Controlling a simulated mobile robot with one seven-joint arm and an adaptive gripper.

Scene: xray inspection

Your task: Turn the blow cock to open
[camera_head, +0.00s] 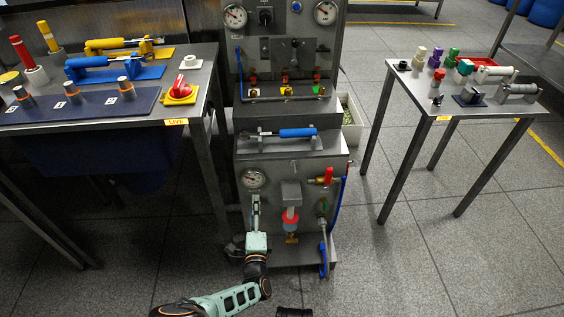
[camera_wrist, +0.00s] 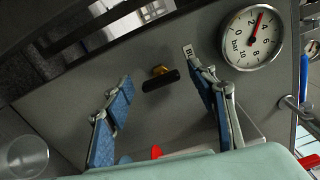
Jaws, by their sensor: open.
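In the head view my gripper (camera_head: 255,200) is in front of the lower panel, below the gauge, and the cock cannot be made out there.
A pressure gauge (camera_wrist: 252,38) is close to the right finger in the wrist view. In the head view, a red-handled valve (camera_head: 325,177) and blue hose are at the panel's right. Tables with tools (camera_head: 200,75) and (camera_head: 440,105) flank the cabinet, with open floor between.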

